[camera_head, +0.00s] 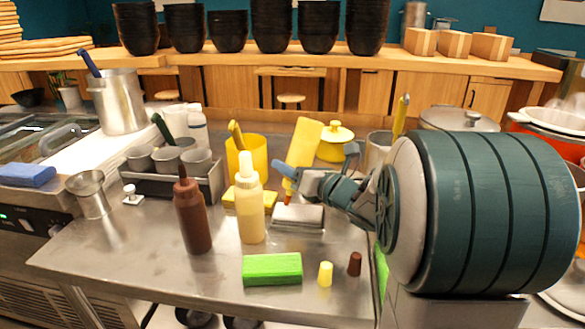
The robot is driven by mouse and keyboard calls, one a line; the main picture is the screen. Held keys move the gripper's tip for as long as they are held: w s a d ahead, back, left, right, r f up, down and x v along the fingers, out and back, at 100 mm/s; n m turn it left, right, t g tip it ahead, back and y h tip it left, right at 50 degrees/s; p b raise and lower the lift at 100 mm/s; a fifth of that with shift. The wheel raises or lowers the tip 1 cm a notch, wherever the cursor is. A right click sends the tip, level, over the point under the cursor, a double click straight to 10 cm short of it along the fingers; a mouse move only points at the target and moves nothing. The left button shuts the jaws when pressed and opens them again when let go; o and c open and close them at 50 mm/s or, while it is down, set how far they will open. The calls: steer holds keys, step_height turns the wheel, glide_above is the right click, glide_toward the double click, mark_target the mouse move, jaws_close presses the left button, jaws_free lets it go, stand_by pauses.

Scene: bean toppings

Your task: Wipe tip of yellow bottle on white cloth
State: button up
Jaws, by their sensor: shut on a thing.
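My gripper (292,177) reaches in from the right and is shut on a yellow bottle (304,142). The bottle is tilted, with its broad end up and its narrow orange end down. The fingers hide part of its lower half. The low end hangs over or touches a folded whitish cloth (297,217); I cannot tell which. A pale yellow squeeze bottle (250,217) with a whitish tip stands upright left of the cloth.
A brown bottle (194,220) stands further left. A green block (272,269), a small yellow cap (325,274) and a brown cap (355,264) are at the front. A yellow container (258,153) and a yellow lidded pot (334,146) stand behind. The counter's front left is clear.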

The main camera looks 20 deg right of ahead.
mark_target(316, 149)
steer(key=shift+f+b, duration=0.75)
steer(key=shift+b, duration=0.95)
stand_by(2.7)
steer(key=shift+s+d+r+b, duration=0.1)
steer(key=shift+s+d+b, duration=0.25)
steer(key=shift+d, duration=0.45)
steer(key=shift+s+d+f+b, duration=0.1)
steer(key=shift+s+d+b, duration=0.2)
steer(key=shift+d, duration=0.55)
steer(key=shift+s+d+r+b, duration=0.1)
steer(key=shift+s+d+b, duration=0.25)
steer(key=shift+d, duration=0.45)
steer(key=shift+c, duration=0.2)
steer(key=shift+r+p, duration=1.55)
steer(key=shift+r, duration=1.45)
steer(key=shift+r, duration=0.1)
